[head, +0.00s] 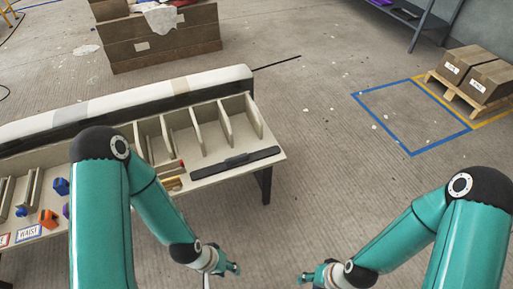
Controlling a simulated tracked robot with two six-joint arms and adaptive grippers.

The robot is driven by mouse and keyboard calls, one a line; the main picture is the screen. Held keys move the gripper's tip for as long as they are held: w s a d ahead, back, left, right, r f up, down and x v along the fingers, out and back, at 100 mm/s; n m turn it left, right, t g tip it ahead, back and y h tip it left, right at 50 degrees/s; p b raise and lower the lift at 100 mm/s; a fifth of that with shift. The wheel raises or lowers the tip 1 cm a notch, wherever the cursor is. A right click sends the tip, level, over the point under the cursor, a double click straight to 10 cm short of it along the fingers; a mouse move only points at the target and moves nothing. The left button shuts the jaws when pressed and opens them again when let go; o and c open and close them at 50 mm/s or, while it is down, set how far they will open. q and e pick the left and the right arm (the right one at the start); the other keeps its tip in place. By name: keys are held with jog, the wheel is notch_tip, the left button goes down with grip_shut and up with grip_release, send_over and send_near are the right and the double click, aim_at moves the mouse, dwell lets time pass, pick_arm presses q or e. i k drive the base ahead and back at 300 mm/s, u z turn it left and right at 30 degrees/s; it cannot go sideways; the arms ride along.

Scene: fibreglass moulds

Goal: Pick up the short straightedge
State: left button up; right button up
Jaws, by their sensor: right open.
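A dark straight bar with a raised middle, which looks like the short straightedge (235,162), lies along the front edge of the bench at its right end. My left gripper (233,268) is in front of and below the bench, apart from the bar; its fingers are small, and I cannot tell whether they are open. My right gripper (304,277) is open, further right, over the floor and away from the bench.
The bench (210,180) has upright dividers (209,132) behind the bar and a long white roll along its back. Orange and blue tools (48,218) lie at its left. A large wooden mould (165,40) and a pallet with boxes (478,85) stand beyond. Floor between is open.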

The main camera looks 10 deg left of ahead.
aim_at(232, 162)
jog(key=u, duration=0.15)
jog(key=i, duration=0.95)
jog(key=u, duration=0.85)
jog(key=i, duration=0.35)
jog(key=u, duration=0.4)
jog(key=k, duration=0.9)
jog(key=u, duration=0.15)
jog(key=i, duration=0.95)
jog(key=z, duration=0.05)
